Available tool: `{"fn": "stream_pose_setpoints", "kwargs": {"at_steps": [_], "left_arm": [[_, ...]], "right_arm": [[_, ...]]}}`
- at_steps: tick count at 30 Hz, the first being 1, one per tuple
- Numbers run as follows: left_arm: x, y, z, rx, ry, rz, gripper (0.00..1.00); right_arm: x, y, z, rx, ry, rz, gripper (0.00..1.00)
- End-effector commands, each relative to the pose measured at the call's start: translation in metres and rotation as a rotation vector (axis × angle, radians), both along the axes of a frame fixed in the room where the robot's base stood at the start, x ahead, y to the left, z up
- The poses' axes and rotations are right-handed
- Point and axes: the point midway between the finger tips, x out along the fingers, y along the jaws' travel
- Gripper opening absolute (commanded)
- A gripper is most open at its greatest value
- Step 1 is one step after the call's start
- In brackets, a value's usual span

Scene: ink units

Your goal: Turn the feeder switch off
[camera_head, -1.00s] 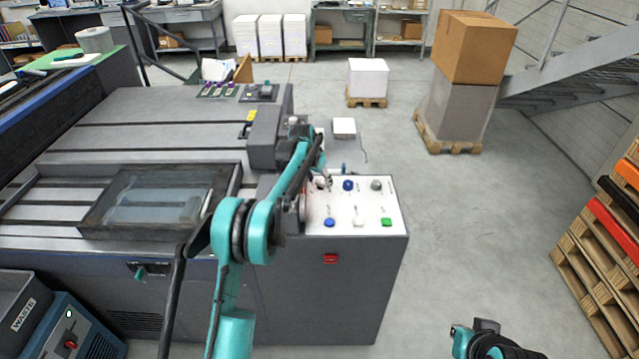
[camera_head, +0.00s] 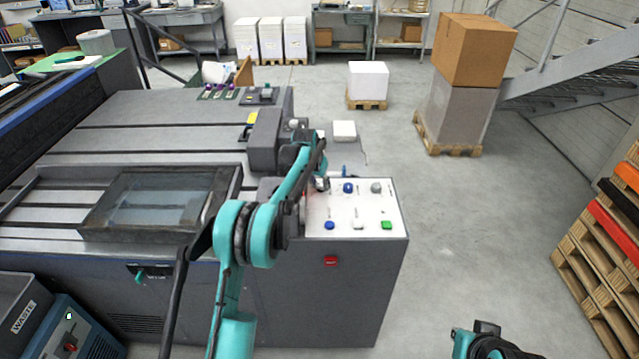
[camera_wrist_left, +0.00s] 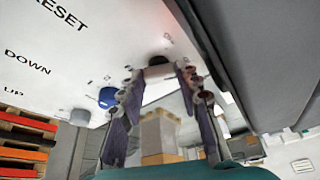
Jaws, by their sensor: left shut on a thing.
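The control panel (camera_head: 340,208) is a white sloped plate on the dark machine's right end. My left gripper (camera_head: 320,183) is at the panel's upper left corner. In the left wrist view, my left gripper (camera_wrist_left: 159,70) is shut on a dark knob (camera_wrist_left: 158,61) between its fingertips. The fingers hide part of this knob, and its label and pointer setting cannot be read. A blue knob (camera_head: 348,187) and a grey knob (camera_head: 376,187) stand to its right. My right gripper (camera_head: 458,338) is low at the right, away from the panel; its finger opening is unclear.
Blue (camera_head: 329,225), white (camera_head: 358,224) and green (camera_head: 386,225) buttons line the panel's lower row. A red button (camera_head: 330,260) is on the front face. A dark block (camera_head: 265,140) rises beside the left arm.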

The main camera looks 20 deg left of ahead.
Motion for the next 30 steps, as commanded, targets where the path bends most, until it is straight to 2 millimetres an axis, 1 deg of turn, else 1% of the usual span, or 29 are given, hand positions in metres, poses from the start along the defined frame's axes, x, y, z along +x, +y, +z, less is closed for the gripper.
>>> {"fn": "stream_pose_setpoints", "kwargs": {"at_steps": [8,24,30], "left_arm": [[0.0,-0.003,0.001,0.001,0.001,0.202,0.04],[0.002,-0.007,0.001,0.001,0.0,0.698,0.04],[0.002,-0.008,0.001,0.001,0.0,0.839,0.04]], "right_arm": [[0.0,0.0,0.01,0.0,0.0,0.0,0.0],[0.0,0.0,0.029,0.0,0.0,0.0,0.0],[0.0,0.0,0.034,0.0,0.0,0.0,0.0]]}}
